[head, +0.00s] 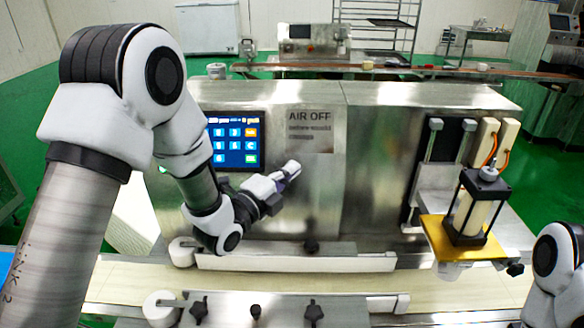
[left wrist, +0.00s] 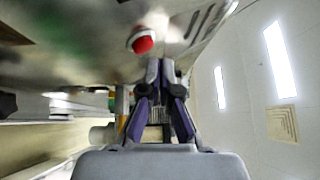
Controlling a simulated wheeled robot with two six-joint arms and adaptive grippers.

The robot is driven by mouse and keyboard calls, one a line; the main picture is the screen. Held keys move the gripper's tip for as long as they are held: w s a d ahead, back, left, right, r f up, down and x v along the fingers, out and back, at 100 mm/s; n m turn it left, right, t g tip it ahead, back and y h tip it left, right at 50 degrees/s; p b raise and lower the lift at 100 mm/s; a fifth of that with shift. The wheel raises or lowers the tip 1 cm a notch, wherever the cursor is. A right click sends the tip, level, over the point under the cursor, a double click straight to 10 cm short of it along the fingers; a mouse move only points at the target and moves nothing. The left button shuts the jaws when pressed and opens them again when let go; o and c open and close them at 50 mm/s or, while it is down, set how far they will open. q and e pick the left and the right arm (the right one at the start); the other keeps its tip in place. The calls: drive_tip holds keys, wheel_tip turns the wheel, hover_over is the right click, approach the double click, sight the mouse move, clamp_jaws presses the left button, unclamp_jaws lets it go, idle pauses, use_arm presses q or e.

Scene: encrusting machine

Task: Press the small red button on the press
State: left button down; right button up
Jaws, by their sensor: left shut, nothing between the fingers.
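The press (head: 375,135) is a brushed-steel machine with a blue touch screen (head: 233,141) and an "AIR OFF" label (head: 309,130). My left gripper (head: 292,168) is in front of its steel face, just below the label, with its fingers shut and empty. In the left wrist view, the small red button (left wrist: 144,44) sits in a pale ring on the steel face. It is above and a little left of my shut fingertips (left wrist: 162,70), with a gap in the picture between them. I cannot make out the red button in the head view. My right gripper is out of view.
A pale conveyor belt (head: 240,284) with steel rails and black knobs runs below the gripper. A black-framed cylinder (head: 474,205) on a yellow plate (head: 440,242) projects at the right. Part of my right arm shows at the right edge.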

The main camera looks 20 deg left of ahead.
use_arm(q)
drive_tip(key=shift+w+a+f+b, duration=0.15)
drive_tip(key=shift+w+f+b, duration=0.05)
drive_tip(key=shift+w+b, duration=0.15)
drive_tip(key=shift+w+a+f+b, duration=0.1)
drive_tip(key=shift+w+f+b, duration=0.05)
drive_tip(key=shift+w+b, duration=0.2)
idle(0.8)
drive_tip(key=shift+s, duration=0.1)
drive_tip(key=shift+s+d+r, duration=0.25)
drive_tip(key=shift+s+r, duration=0.1)
drive_tip(key=shift+s, duration=0.3)
drive_tip(key=s, duration=0.1)
drive_tip(key=s+r, duration=0.1)
drive_tip(key=s+d+r, duration=0.1)
drive_tip(key=s, duration=0.1)
drive_tip(key=shift+s+d+r, duration=0.1)
idle(0.4)
idle(0.4)
